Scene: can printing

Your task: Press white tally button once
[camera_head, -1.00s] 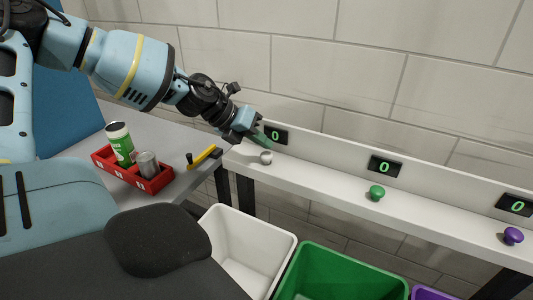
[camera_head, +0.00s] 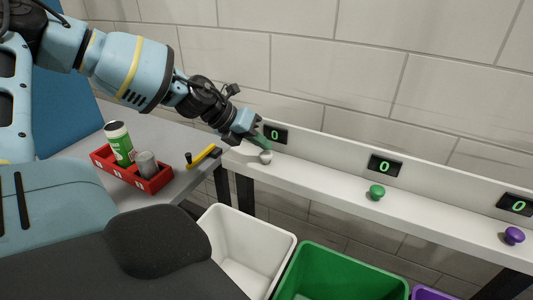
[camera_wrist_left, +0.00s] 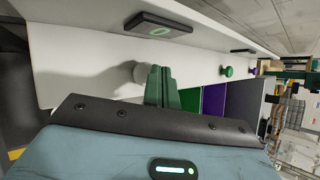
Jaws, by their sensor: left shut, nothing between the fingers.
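The white tally button (camera_head: 265,157) is a round knob on the white shelf at the left, below a display (camera_head: 275,135) reading 0. It also shows in the left wrist view (camera_wrist_left: 142,73), just left of the fingertips and partly hidden by them. My left gripper (camera_head: 264,146) is shut and empty, its green fingers pointing down at the button, very close above it. I cannot tell whether they touch. The left wrist view shows the shut fingers (camera_wrist_left: 158,76) side by side. My right gripper is not in view.
A green button (camera_head: 377,192) and a purple button (camera_head: 513,236) stand further right on the shelf, with displays reading 0. White (camera_head: 247,222) and green (camera_head: 342,255) bins stand below. A red holder (camera_head: 157,185) with cans and a yellow-handled tool (camera_head: 203,156) lie on the grey table.

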